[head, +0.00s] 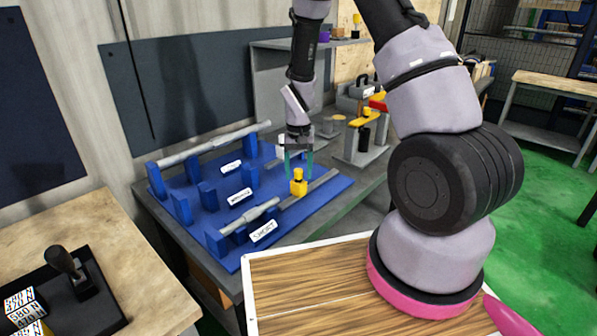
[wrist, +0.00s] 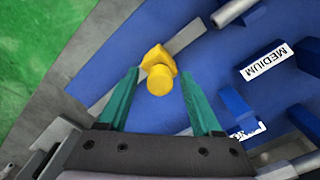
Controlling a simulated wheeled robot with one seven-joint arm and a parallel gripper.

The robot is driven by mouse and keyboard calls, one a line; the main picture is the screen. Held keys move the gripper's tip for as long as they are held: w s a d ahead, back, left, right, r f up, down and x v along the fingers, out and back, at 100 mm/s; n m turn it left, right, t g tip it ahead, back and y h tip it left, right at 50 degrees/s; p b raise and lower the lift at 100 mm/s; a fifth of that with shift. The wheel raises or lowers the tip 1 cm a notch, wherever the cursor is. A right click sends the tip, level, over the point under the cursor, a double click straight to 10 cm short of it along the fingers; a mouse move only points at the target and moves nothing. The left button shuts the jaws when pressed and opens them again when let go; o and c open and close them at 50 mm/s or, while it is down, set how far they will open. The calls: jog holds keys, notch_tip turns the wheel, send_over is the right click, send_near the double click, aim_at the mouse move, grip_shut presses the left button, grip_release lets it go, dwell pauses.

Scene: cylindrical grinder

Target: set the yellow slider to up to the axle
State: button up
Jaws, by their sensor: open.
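The yellow slider (head: 298,182) sits on a grey rail near the front right of the blue board (head: 215,197). In the wrist view the slider (wrist: 159,72) lies ahead of and between my gripper's teal fingers, which do not touch it. A grey axle (head: 262,212) rests on blue supports by the SHORT label, left of the slider with a gap between them. Its end (wrist: 236,11) also shows at the top of the wrist view. My gripper (head: 299,163) is open and empty, pointing down just above and behind the slider in the head view.
A long axle (head: 215,143) lies on blue supports at the back of the board. A MEDIUM label (wrist: 266,62) marks another row. A grey fixture with a yellow top (head: 366,135) stands to the right. A wooden table (head: 130,250) with a black device is at left.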

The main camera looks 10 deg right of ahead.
grip_shut()
dwell(1.4)
